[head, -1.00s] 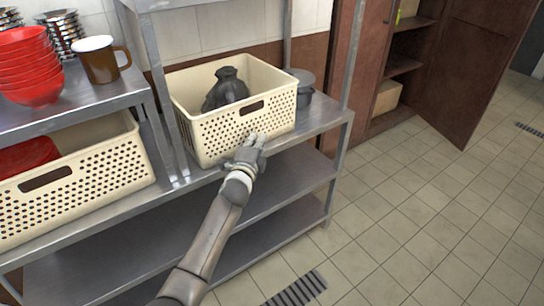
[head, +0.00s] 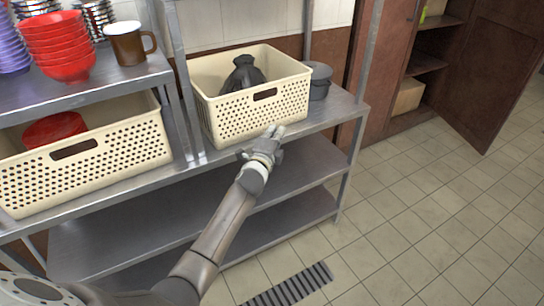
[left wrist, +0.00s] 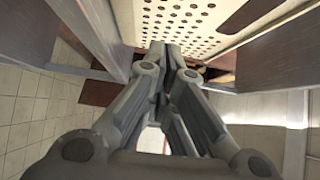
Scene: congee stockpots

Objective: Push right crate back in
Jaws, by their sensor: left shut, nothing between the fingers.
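The right crate (head: 228,122) is a cream perforated basket on the metal shelf, with a dark tied bag (head: 243,74) inside it. Its front wall with the handle slot faces me and sits close to the shelf's front edge. My left gripper (head: 276,131) is shut and empty, at the lower front of this crate. In the left wrist view the shut fingers (left wrist: 165,52) point at the perforated wall (left wrist: 185,20); I cannot tell whether they touch it. My right gripper is not in view.
Another cream crate (head: 120,157) with a red item inside stands on the left shelf. Red bowls (head: 62,45) and a brown mug (head: 130,45) stand above it. A dark pot (head: 318,80) stands just right of the right crate. The tiled floor at right is clear.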

